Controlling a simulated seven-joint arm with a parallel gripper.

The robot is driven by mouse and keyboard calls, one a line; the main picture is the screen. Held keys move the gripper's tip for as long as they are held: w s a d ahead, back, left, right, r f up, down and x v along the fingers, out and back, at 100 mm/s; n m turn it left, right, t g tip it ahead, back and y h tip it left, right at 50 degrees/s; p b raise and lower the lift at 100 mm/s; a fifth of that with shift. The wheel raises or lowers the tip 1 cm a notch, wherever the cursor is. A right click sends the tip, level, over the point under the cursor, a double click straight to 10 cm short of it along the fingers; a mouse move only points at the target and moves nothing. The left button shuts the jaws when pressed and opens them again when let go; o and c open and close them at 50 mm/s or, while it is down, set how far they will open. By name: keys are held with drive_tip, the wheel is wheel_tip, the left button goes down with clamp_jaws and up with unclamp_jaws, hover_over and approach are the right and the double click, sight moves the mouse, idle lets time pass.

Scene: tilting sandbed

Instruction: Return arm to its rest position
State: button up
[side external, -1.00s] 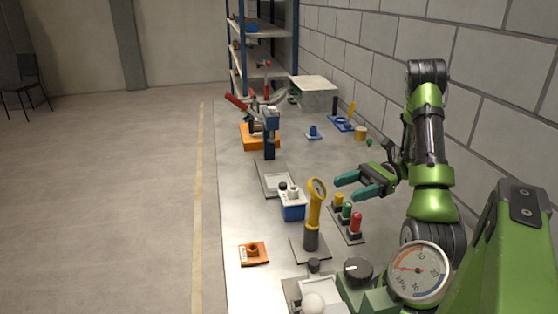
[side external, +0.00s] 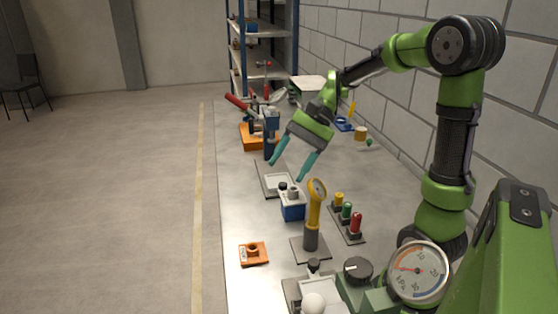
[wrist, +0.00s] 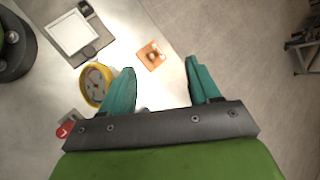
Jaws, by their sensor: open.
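My gripper (side external: 289,168) is open and empty, its two teal fingers spread and tilted downward in the side external view. It hangs above the workbench, over the grey-framed plate (side external: 268,184) and behind the blue box (side external: 292,208). In the wrist view my gripper (wrist: 162,80) shows both fingers apart with nothing between them. The arm reaches up from the right and bends over at its upper joint.
A yellow gauge post (side external: 315,205) stands in front of the gripper. Yellow, green and red knobs (side external: 347,215) sit to its right. An orange base (side external: 257,137) with a red-handled device is behind. An orange block (side external: 253,254) lies near the bench's left edge.

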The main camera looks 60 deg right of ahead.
drive_tip(key=s+a+r+n+t+h, duration=0.3)
drive_tip(key=s+a+n+t+h, duration=0.1)
drive_tip(key=s+a+n, duration=0.3)
drive_tip(key=a+n+h, duration=0.1)
drive_tip(key=a+n, duration=0.1)
drive_tip(key=shift+s+n+t+h, duration=0.2)
drive_tip(key=shift+n+t+h, duration=0.1)
drive_tip(key=shift+h, duration=0.1)
